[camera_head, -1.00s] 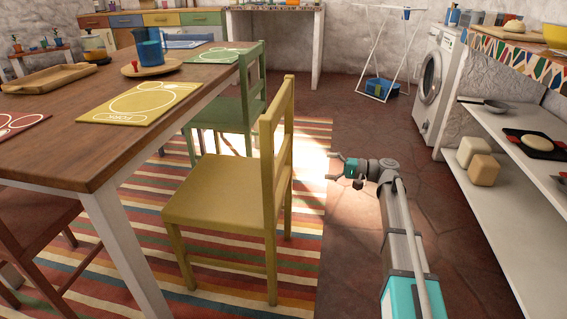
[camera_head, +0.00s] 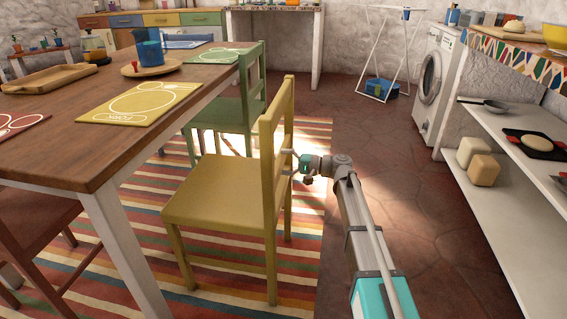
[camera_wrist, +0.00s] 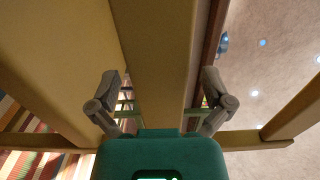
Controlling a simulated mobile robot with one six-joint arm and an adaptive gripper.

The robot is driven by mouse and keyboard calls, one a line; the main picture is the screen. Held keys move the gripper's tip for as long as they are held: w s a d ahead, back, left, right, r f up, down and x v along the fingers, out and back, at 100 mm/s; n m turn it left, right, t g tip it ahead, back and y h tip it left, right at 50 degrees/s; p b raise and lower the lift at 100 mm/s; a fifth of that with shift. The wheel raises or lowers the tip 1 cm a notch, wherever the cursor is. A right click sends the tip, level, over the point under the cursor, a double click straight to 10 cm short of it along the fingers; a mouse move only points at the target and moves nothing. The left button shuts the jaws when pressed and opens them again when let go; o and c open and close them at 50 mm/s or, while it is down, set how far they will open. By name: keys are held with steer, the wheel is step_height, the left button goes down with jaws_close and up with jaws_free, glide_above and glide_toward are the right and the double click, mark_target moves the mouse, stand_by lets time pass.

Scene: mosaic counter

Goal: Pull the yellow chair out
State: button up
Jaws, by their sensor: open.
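The yellow chair (camera_head: 216,190) stands on the striped rug beside the wooden table (camera_head: 80,155), its seat toward the table and its backrest toward the right. My gripper (camera_head: 289,162) is at the backrest, on its right side. In the wrist view, my gripper (camera_wrist: 162,100) is open, with one finger on either side of a yellow backrest bar (camera_wrist: 160,60). The bar lies between the fingers, and I see gaps beside it. I cannot tell whether either finger touches it. In the head view the fingertips are partly hidden by the backrest.
A green chair (camera_head: 222,112) stands just behind the yellow one. A red-brown chair (camera_head: 30,225) is at the lower left. White shelves (camera_head: 500,210) stand on the right. The tiled floor (camera_head: 395,140) between rug and shelves is clear.

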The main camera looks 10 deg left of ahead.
steer(key=shift+a, duration=0.65)
steer(key=shift+d, duration=0.1)
steer(key=c, duration=1.3)
steer(key=shift+o, duration=0.2)
steer(key=shift+w+r+p, duration=0.1)
steer(key=shift+r+p, duration=0.15)
steer(key=shift+p, duration=0.05)
steer(key=shift+r+p, duration=0.95)
steer(key=shift+f+b, duration=0.25)
steer(key=shift+b, duration=0.1)
